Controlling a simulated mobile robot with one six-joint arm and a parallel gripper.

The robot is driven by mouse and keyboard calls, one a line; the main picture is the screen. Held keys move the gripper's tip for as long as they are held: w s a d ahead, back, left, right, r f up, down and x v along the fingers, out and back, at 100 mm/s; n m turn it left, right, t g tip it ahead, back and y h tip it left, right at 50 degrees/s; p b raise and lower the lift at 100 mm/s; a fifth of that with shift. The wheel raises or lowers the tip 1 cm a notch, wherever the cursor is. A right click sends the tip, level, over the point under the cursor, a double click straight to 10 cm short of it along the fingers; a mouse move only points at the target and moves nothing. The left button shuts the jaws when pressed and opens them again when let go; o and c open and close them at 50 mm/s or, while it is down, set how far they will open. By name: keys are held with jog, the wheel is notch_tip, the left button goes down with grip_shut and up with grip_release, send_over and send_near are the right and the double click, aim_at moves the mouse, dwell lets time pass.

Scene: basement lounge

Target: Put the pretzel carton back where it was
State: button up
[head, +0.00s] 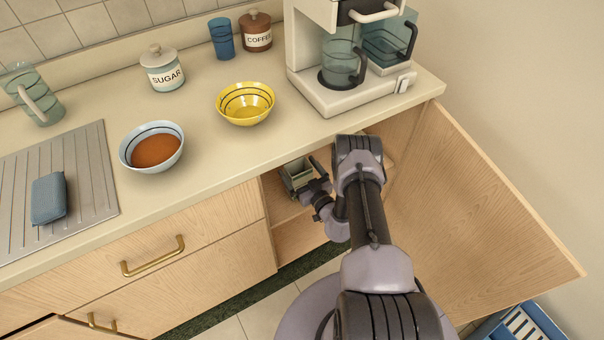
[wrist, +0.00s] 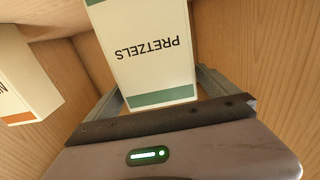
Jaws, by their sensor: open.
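The pretzel carton (wrist: 147,55) is white with a green band and reads PRETZELS, upside down in the wrist view. It is inside the wooden cabinet. My gripper (wrist: 160,88) is open, with one finger on each side of the carton's near end; I cannot tell whether either finger touches it. In the head view my arm reaches into the open cabinet under the counter, and the gripper (head: 305,183) is partly in shadow there. A small grey-green boxy shape shows beside it, too unclear to name. The carton's far end is cut off in the wrist view.
Another white carton (wrist: 22,80) with an orange band stands to the left in the wrist view. The cabinet door (head: 475,205) is swung open at right. The counter above holds a coffee maker (head: 345,60), a yellow bowl (head: 245,103) and a bowl of reddish food (head: 152,147).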

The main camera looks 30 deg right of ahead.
jog(key=s+p, duration=0.4)
jog(key=s, duration=0.8)
jog(key=shift+d, duration=0.2)
